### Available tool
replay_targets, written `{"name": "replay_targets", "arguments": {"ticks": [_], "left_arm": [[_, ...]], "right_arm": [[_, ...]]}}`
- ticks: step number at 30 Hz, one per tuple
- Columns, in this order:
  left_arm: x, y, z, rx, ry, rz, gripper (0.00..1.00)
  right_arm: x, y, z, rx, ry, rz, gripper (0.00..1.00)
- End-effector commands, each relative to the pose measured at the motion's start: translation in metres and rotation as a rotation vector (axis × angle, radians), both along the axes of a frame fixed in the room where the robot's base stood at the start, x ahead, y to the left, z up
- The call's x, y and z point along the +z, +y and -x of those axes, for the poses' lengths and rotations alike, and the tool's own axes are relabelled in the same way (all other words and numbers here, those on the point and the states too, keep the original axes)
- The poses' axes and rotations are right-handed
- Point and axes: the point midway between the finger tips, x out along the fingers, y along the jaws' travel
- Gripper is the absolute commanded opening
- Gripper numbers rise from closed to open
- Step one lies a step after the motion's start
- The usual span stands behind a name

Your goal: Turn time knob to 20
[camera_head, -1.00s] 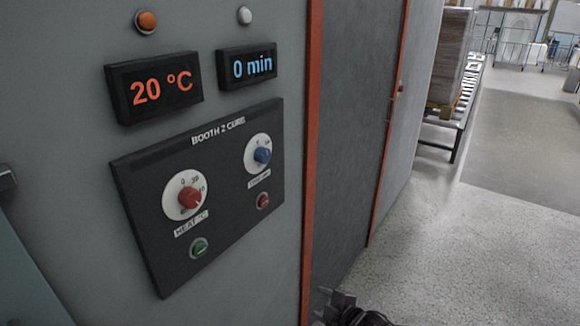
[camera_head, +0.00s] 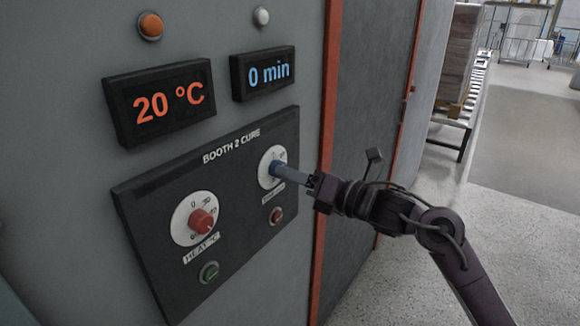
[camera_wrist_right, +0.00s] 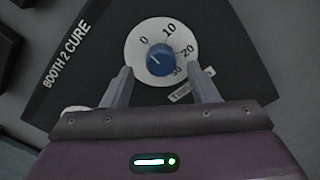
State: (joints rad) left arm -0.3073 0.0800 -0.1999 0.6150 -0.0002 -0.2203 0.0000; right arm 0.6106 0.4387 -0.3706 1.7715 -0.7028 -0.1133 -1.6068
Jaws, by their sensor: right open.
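The blue time knob (camera_head: 277,169) sits on a white dial on the upper right of the black control panel. In the right wrist view the knob (camera_wrist_right: 160,60) shows whole, with dial marks 0, 10, 20 and 30 around it. My right gripper (camera_head: 287,173) reaches the knob from the right. In the wrist view its open fingers (camera_wrist_right: 160,68) stand on either side of the knob's lower part, with gaps visible; contact is not seen. The time display (camera_head: 269,73) reads 0 min. My left gripper is not in view.
The red heat knob (camera_head: 202,222) is at the lower left of the panel (camera_head: 150,222), above a green button (camera_head: 209,271). A red button (camera_head: 276,215) lies below the time knob. The heat display (camera_head: 158,102) reads 20 °C. Open floor is at the right.

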Motion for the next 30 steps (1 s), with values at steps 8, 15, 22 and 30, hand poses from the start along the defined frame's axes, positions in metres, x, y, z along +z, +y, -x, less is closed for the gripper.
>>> {"name": "replay_targets", "arguments": {"ticks": [8, 15, 22, 30], "left_arm": [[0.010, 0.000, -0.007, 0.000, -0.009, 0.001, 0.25], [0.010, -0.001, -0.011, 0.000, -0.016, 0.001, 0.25], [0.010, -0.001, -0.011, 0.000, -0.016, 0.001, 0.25], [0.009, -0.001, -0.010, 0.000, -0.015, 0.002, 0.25]], "right_arm": [[0.000, 0.017, -0.013, -0.002, 0.002, 0.000, 0.54], [-0.001, 0.017, -0.013, -0.003, 0.001, 0.000, 0.51], [-0.001, 0.016, -0.013, -0.003, 0.002, 0.000, 0.21], [-0.001, 0.016, -0.013, -0.003, 0.009, -0.005, 0.09]]}}
